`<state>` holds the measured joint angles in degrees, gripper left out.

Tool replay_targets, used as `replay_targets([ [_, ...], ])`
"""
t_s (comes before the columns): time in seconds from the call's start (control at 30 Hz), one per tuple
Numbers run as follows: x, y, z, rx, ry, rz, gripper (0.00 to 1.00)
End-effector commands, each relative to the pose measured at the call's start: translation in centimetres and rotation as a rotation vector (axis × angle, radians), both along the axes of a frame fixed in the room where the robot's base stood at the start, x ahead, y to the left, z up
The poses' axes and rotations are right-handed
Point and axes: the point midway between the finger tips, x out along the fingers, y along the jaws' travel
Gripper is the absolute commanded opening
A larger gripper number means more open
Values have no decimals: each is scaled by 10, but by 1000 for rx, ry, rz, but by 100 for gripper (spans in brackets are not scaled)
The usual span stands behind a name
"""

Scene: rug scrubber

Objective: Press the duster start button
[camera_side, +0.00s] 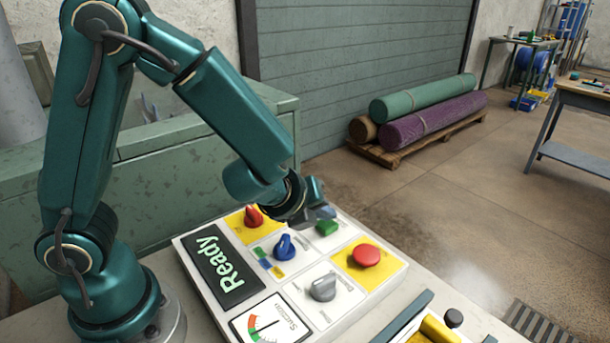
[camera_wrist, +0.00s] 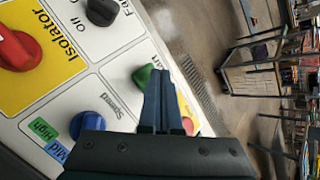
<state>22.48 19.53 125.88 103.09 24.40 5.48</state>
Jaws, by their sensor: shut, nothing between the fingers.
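The green button (camera_side: 327,229) is on the white control panel (camera_side: 296,291), towards its far side. It also shows in the wrist view (camera_wrist: 141,77), partly covered by my fingers, with a cut-off label beside it. My gripper (camera_side: 310,213) is over the panel, just above and to the left of the green button in the side view. In the wrist view, my gripper's fingers (camera_wrist: 160,88) are together and empty, with their tips beside the green button. I cannot tell whether they touch it.
The panel also has a red Isolator knob (camera_side: 253,216), a blue Speed knob (camera_side: 284,246), a grey knob (camera_side: 323,287) and a red mushroom button (camera_side: 366,256) on yellow. A black knob (camera_wrist: 101,11) is near the green button. The display (camera_side: 223,264) reads Ready.

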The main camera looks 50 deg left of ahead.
Motion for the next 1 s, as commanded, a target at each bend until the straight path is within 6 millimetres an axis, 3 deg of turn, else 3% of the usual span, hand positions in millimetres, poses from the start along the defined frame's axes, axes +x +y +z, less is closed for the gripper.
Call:
replay_targets([
  [1.0, 0, 0, -9, 1, 2, 1, 0],
])
